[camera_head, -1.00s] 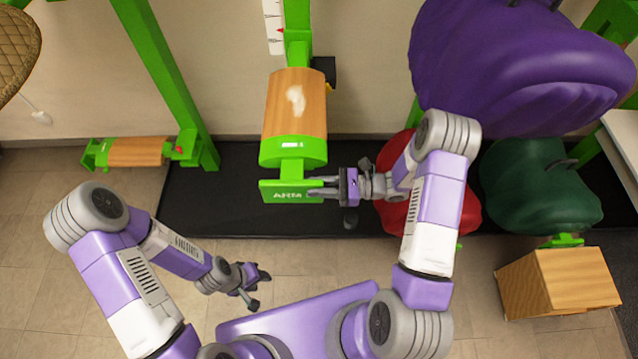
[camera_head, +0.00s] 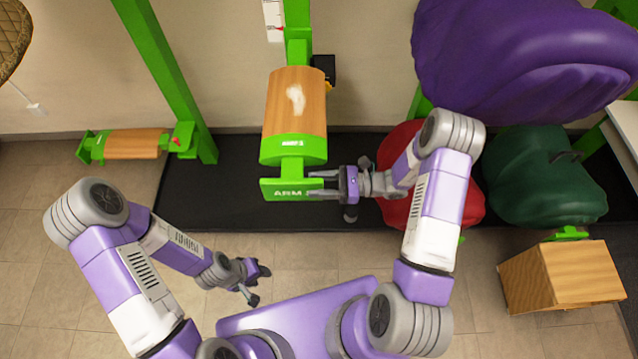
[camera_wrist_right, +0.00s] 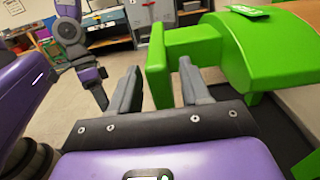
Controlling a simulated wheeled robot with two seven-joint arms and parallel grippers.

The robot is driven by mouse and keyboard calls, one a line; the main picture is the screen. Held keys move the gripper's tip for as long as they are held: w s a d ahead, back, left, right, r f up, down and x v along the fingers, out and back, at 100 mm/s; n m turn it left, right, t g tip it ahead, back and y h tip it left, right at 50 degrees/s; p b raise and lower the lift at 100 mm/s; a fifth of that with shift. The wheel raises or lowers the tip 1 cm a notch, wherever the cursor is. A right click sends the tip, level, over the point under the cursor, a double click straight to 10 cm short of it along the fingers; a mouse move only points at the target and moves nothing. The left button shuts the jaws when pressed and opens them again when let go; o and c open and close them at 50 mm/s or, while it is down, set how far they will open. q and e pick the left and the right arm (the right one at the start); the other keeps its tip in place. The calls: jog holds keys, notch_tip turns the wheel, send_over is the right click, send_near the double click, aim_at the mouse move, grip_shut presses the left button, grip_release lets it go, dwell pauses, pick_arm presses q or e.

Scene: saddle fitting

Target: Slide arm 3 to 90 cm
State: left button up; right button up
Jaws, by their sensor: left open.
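A saddle arm with a wooden top (camera_head: 295,100) and green end sits on a green post in the middle of the head view. Its front plate (camera_head: 277,188) reads "ARM"; the number is not readable. A scale strip (camera_head: 273,15) with a red pointer runs beside the post. My right gripper (camera_head: 318,184) is at the plate's right edge. In the right wrist view its fingers (camera_wrist_right: 160,90) stand on either side of the green plate (camera_wrist_right: 157,62), with narrow gaps showing. My left gripper (camera_head: 260,284) is open and empty, low over the floor.
Another wooden-topped arm (camera_head: 136,145) is low at left by a green post (camera_head: 165,75). Purple (camera_head: 520,60), red (camera_head: 398,212) and green (camera_head: 540,180) saddles fill the right side. The black mat (camera_head: 215,205) is clear at left.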

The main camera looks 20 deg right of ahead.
jog(key=v, duration=0.7)
jog(key=shift+d, duration=0.3)
jog(key=shift+s, duration=0.15)
